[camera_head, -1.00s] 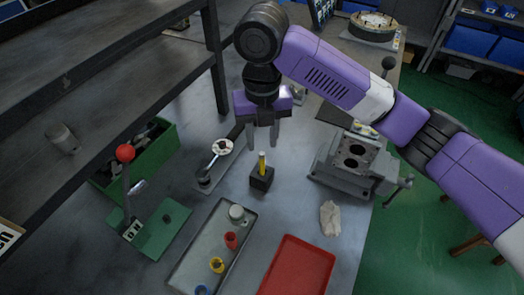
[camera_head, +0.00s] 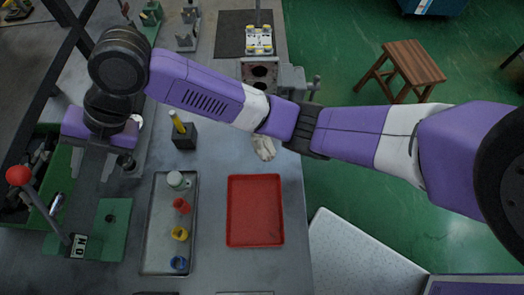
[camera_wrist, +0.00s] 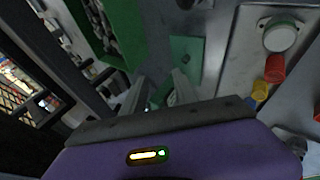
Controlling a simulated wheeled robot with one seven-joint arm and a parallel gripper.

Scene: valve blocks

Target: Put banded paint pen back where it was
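A yellow pen (camera_head: 177,121) stands slightly tilted in a small black block (camera_head: 184,138) on the grey bench; bands on it are too small to make out. My gripper (camera_head: 92,168) is to the left of the pen and apart from it, near the green bin and the red-knobbed lever. In the wrist view my gripper's two fingers (camera_wrist: 160,82) are spread, with nothing visible held between them. The pen is not seen in the wrist view.
A grey tray (camera_head: 152,240) holds white, red, yellow and blue pots. A red tray (camera_head: 255,210) lies to its right. A metal valve block (camera_head: 262,74) and pale rag (camera_head: 263,147) are farther right.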

